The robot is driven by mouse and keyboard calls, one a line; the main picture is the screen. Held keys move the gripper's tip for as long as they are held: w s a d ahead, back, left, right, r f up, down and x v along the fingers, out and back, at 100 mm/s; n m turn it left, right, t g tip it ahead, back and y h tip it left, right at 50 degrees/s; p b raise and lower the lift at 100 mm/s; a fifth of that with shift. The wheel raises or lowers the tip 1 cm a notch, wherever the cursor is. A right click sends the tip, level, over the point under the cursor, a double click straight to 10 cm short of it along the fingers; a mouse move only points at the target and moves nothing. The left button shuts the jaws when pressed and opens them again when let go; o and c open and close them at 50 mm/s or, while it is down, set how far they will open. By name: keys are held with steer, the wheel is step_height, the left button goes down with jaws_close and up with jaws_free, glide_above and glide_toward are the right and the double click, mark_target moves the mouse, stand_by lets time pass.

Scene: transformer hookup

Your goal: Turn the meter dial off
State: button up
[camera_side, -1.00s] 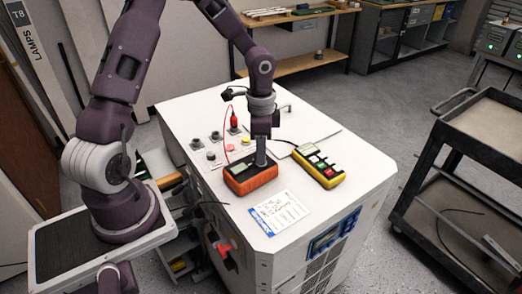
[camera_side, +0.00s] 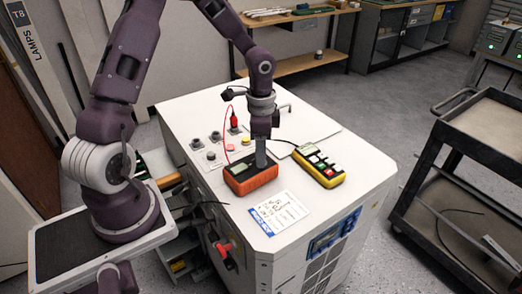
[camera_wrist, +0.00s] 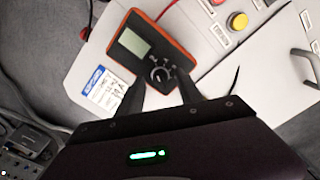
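The meter (camera_side: 251,181) is an orange-cased unit with a black face, lying on the white cabinet top. In the wrist view the meter (camera_wrist: 137,32) shows a grey display and a round dial (camera_wrist: 160,74) with a light pointer mark. I cannot read the dial's setting. My gripper (camera_side: 262,163) points down over the dial end of the meter. In the wrist view my gripper (camera_wrist: 160,82) has its two dark fingers apart, one to each side of the dial. I cannot tell whether they touch it. The side view hides the dial behind the fingers.
A yellow handheld device (camera_side: 319,166) lies right of the meter. A printed card (camera_side: 279,213) lies in front. A red lead (camera_side: 228,125) runs behind the meter, near a red plug (camera_side: 234,121) and several sockets and buttons. A dark cart (camera_side: 470,165) stands at right.

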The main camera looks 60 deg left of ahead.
step_height(320, 180, up, 7)
steer(key=shift+r, duration=0.1)
stand_by(0.5)
steer(key=s+d+r+n+t, duration=0.2)
steer(key=s+d+r, duration=0.3)
steer(key=s, duration=0.5)
steer(key=s+d+r+n+t, duration=0.3)
steer(key=s+d+r+n, duration=0.1)
steer(key=s+r, duration=0.5)
steer(key=shift+s+d+n+t, duration=0.3)
steer(key=shift+s+d+n, duration=0.1)
steer(key=shift+d, duration=0.1)
